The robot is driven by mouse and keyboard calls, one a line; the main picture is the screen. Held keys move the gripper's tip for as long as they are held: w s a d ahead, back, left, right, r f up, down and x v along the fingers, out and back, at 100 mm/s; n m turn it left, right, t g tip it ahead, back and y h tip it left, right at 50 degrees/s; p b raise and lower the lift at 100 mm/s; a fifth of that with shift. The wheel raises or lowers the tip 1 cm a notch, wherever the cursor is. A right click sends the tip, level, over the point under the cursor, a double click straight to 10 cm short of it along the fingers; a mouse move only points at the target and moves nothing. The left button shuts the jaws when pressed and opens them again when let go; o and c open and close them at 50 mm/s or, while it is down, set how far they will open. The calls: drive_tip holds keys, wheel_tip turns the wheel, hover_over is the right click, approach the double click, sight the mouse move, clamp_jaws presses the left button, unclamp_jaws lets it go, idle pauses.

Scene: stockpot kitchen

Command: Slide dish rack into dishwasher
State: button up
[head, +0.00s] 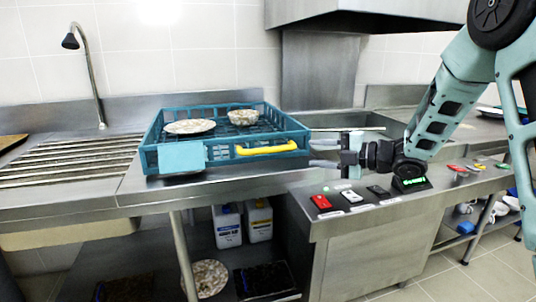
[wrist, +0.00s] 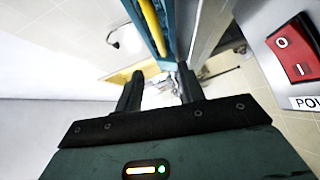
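The teal dish rack (head: 222,150) sits on the steel counter, with a plate (head: 190,126) and a bowl (head: 243,117) in it. A yellow handle (head: 265,149) runs along its front side. My gripper (head: 312,153) is just right of the rack's front right corner, fingers pointing left at it. In the wrist view, my gripper (wrist: 160,75) is open, with the rack's teal side (wrist: 165,28) and the yellow handle (wrist: 150,22) ahead. Whether the fingers touch the rack is unclear. The dishwasher appears to be the steel bay right of the rack, under a raised hood (head: 350,12).
A front panel below my gripper carries a red switch (head: 321,202) and dark switches (head: 378,192). A tap (head: 87,70) and ribbed drainboard (head: 75,160) are at left. Canisters (head: 227,226) stand under the counter. A light blue block (head: 181,157) is at the rack's front left.

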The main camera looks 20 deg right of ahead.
sight(272, 150)
drive_tip(key=x, duration=1.5)
drive_tip(key=shift+w+a, duration=0.1)
drive_tip(key=shift+w, duration=0.1)
clamp_jaws()
